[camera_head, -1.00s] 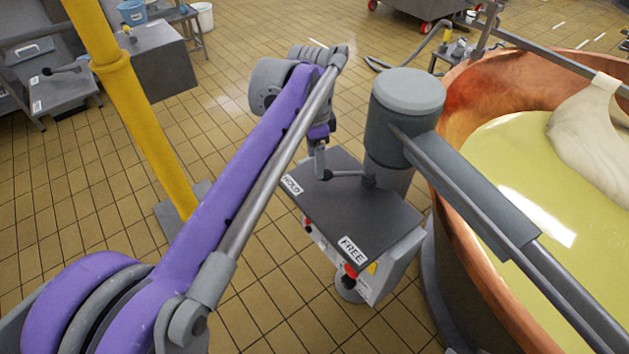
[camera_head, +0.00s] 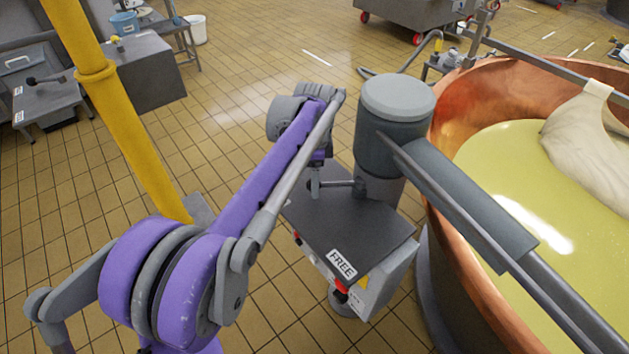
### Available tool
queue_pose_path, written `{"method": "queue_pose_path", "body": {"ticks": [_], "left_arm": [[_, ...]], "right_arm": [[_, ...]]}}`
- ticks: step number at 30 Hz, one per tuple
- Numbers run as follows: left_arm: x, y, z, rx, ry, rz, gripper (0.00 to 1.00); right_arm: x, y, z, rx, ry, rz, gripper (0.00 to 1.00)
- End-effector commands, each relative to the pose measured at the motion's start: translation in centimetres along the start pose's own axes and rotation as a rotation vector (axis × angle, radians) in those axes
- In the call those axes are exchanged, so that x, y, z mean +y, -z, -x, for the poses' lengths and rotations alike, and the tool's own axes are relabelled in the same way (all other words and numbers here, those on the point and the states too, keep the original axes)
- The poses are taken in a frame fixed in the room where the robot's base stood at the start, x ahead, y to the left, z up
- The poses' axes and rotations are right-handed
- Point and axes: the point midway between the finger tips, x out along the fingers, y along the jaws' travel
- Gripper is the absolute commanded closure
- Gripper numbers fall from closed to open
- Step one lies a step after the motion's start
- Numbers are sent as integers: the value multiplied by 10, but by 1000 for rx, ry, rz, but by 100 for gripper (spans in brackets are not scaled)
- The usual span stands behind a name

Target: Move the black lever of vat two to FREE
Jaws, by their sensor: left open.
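The black lever (camera_head: 338,184) lies on top of a dark control box (camera_head: 375,227) beside a copper vat (camera_head: 455,225). From its pivot it points left in the picture. A white FREE label (camera_head: 342,264) is at the box's front edge; the HOLD label is hidden behind my arm. My left gripper (camera_head: 315,190) is open and points down at the lever's outer end. The lever's knob is mostly hidden there, and I cannot tell whether the fingers touch it. My right gripper is not in view.
A thick grey post (camera_head: 393,125) with a long beam (camera_head: 470,205) stands close right of my gripper. A yellow pole (camera_head: 115,115) rises left of my arm. Another labelled box with a lever (camera_head: 45,100) is at far left. Tiled floor between is open.

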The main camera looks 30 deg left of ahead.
Motion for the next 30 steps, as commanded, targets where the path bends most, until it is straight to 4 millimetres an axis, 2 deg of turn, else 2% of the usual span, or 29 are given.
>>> {"method": "queue_pose_path", "body": {"ticks": [11, 22, 30], "left_arm": [[0, 0, -6, 0, 0, 0, 33], [0, 0, -6, 0, 0, 0, 99], [0, 0, -5, 0, 0, 0, 100]], "right_arm": [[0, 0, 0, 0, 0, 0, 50], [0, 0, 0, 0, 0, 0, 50], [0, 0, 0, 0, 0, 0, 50]]}}
